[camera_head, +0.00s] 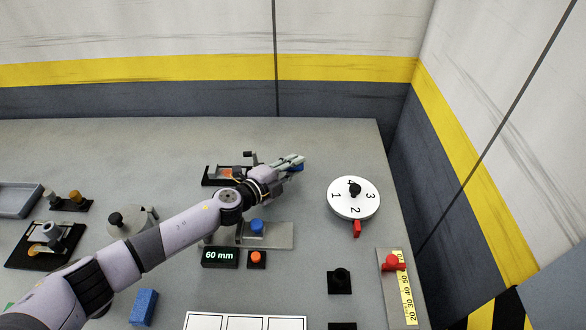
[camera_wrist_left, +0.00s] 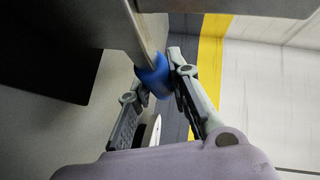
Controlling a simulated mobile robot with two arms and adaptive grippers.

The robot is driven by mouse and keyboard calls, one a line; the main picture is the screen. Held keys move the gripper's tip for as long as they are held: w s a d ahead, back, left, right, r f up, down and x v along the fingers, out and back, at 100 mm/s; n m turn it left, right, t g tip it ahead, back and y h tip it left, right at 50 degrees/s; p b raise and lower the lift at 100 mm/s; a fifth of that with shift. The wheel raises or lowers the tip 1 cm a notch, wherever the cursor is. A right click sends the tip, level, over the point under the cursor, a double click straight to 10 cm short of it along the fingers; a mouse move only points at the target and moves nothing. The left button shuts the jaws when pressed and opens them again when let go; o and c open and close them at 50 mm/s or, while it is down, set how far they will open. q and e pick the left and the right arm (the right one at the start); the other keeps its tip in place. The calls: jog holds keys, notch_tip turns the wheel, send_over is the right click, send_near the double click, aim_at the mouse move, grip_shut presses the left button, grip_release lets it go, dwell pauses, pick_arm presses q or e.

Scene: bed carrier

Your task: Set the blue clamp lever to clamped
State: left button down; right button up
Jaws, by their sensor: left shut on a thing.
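My left gripper (camera_head: 296,162) reaches across the bench from the left. It is shut on the blue clamp lever (camera_head: 298,168), of which only a little blue shows at the fingertips in the head view. In the left wrist view the lever's blue grip (camera_wrist_left: 152,76) sits between the two fingers (camera_wrist_left: 158,90), on a grey bar. The black clamp base (camera_head: 211,177) with an orange part lies behind my wrist, partly hidden by it. I cannot tell the lever's exact angle. My right gripper is not in view.
A white numbered dial (camera_head: 342,205) with a red pointer stands to the right. A ruler slide with a red knob (camera_head: 393,262) is at the right edge. A plate with a blue knob (camera_head: 257,227) and a "60 mm" display (camera_head: 219,257) lie nearer. A blue block (camera_head: 144,306) is front left.

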pick_arm(q)
jog(key=shift+r+n+h+b, duration=0.2)
jog(key=shift+n+h+b, duration=0.25)
jog(key=shift+b, duration=0.7)
jog(key=shift+a+r+t+b, duration=0.1)
jog(key=shift+r+t+b, duration=0.2)
jog(key=shift+r+b, duration=0.05)
jog(key=shift+r+n, duration=0.35)
jog(key=shift+r, duration=0.05)
jog(key=c, duration=1.5)
grip_release()
jog(key=shift+o, duration=0.2)
jog(key=shift+r, duration=0.1)
jog(key=v, duration=1.2)
jog(key=shift+a+f, duration=0.1)
jog(key=shift+f, duration=0.15)
